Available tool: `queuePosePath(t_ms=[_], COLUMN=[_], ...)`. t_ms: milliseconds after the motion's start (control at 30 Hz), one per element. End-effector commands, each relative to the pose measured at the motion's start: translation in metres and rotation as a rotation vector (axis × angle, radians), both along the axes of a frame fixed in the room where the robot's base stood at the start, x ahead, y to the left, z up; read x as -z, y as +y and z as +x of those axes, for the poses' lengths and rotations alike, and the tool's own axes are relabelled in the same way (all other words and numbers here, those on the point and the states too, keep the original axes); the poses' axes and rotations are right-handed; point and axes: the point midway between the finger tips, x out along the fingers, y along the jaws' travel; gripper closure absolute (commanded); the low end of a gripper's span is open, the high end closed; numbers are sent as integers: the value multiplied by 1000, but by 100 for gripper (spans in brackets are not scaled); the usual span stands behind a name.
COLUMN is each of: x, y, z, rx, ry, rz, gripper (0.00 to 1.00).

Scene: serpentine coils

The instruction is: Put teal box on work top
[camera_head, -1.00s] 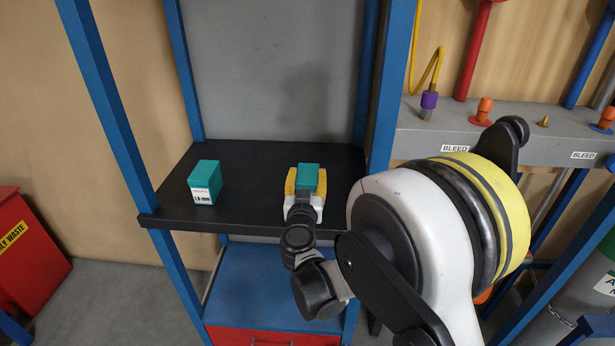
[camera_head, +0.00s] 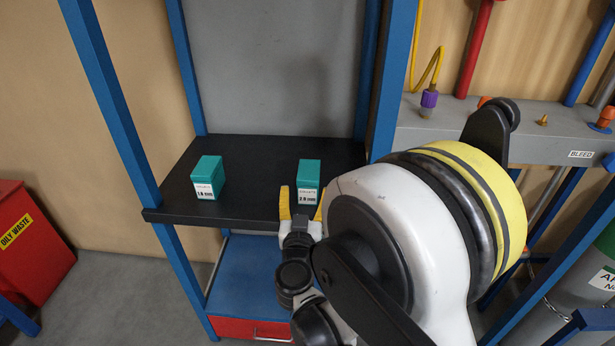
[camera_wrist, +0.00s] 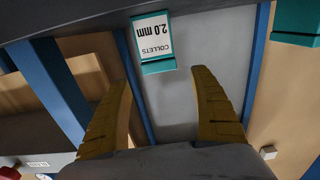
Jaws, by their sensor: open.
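Two teal boxes stand on the black work top (camera_head: 255,208). The right teal box (camera_head: 309,176) has a white label reading 2.0 mm, and it shows upside down in the wrist view (camera_wrist: 156,67). The left teal box (camera_head: 208,174) has a label that seems to read 1.6 mm; part of a second teal box (camera_wrist: 297,20) shows at the wrist view's upper right. My gripper (camera_head: 301,197) is open and empty, its yellow fingers just in front of the right box and apart from it. The fingers also show spread in the wrist view (camera_wrist: 163,80).
Blue frame posts (camera_head: 125,130) flank the work top, with a grey back panel (camera_head: 275,70) behind. A blue shelf with a red drawer (camera_head: 250,328) is below. At right is a grey manifold (camera_head: 550,125) with pipes. The work top between the boxes is clear.

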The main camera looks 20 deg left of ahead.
Motion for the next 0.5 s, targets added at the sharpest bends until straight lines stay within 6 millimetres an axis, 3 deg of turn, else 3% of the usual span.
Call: queuePosePath(t_ms=[200, 500], x=[2, -1], y=[-5, -10], z=[-22, -21], rx=[-1, 9], ry=[0, 5], rz=[0, -3], gripper=[27, 27])
